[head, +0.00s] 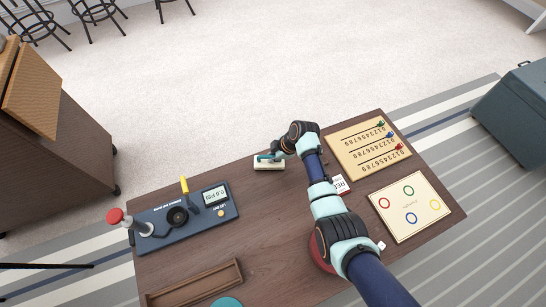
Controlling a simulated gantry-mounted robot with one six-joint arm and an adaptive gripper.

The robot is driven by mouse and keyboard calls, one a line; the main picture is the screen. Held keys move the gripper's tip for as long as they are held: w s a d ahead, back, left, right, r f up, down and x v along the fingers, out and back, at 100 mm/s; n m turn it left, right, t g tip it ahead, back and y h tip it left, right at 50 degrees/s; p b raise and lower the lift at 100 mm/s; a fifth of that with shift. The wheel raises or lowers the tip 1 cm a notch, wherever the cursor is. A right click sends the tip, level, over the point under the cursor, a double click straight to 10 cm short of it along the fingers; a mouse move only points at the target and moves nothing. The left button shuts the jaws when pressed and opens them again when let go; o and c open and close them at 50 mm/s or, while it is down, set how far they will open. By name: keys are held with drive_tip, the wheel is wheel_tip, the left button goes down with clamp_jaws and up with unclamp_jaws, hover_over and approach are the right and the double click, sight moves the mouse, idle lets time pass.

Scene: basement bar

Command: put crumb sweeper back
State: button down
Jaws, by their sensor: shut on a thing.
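The crumb sweeper (270,165), a small cream block, is at the far edge of the wooden table (265,215). My gripper (265,158) reaches it from the right and is shut on it; the fingers cover part of its top. From this angle I cannot tell whether the sweeper touches the tabletop or hangs just above it. A long, narrow wooden tray (195,284) lies at the near left of the table and looks empty.
A dark panel (160,226) with a red knob, yellow lever and display stands at left. A number board (370,145) and a board with coloured rings (410,206) lie at right. A teal disc (227,302) is near the tray. The table's middle is clear.

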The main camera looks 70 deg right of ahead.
drive_tip(key=shift+f, duration=0.15)
drive_tip(key=c, duration=1.2)
unclamp_jaws()
drive_tip(key=shift+o, duration=0.2)
drive_tip(key=shift+r, duration=0.25)
drive_tip(key=p+v, duration=0.7)
drive_tip(key=v, duration=0.4)
drive_tip(key=shift+s+r+p, duration=0.2)
drive_tip(key=shift+r+p, duration=0.15)
